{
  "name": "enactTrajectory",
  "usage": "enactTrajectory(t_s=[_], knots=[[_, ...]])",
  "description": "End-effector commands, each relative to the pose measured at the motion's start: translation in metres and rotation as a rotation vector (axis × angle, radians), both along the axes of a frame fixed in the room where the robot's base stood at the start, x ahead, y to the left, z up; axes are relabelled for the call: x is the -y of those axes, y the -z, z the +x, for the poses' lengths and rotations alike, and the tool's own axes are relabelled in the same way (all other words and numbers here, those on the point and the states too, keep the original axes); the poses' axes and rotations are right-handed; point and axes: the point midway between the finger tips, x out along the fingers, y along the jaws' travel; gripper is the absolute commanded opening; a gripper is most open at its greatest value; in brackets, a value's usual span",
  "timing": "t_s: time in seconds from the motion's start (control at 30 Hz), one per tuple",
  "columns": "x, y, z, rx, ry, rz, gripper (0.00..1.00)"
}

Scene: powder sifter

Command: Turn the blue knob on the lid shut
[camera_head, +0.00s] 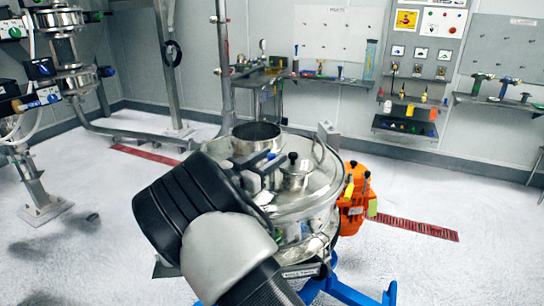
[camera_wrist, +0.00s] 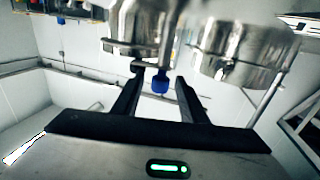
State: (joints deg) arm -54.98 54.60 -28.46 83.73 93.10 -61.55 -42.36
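The steel lid (camera_head: 315,195) sits on the round sifter in the middle of the head view, partly hidden by my arm. The blue knob (camera_wrist: 160,84) shows in the wrist view, hanging below a steel fitting. My gripper (camera_wrist: 161,75) has its two dark fingers apart, one on each side of the knob, with a visible gap on both sides. I cannot tell whether the knob is within the fingers' depth. In the head view my gripper (camera_head: 260,168) is over the lid's left part, close to its fittings. A small blue patch shows there, mostly hidden.
An open steel collar (camera_head: 257,131) and a small capped port (camera_head: 295,172) rise from the lid near my gripper. An orange motor (camera_head: 354,205) is at the right side. A blue base frame (camera_head: 345,291) stands below. The floor to the right is mostly clear.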

Motion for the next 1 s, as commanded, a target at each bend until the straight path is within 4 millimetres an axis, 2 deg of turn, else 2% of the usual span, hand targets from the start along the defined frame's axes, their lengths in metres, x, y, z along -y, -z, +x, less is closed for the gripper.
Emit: enactTrajectory(t_s=[0.37, 0.47, 0.6, 1.0], knots=[[0.0038, 0.0001, 0.0065, -0.001, -0.002, 0.001, 0.39], [0.0038, 0.0001, 0.0064, -0.001, -0.002, 0.001, 0.26], [0.0037, 0.0001, 0.0063, -0.001, -0.002, 0.001, 0.02], [0.0048, 0.0022, 0.0054, -0.002, -0.072, 0.000, 0.00]])
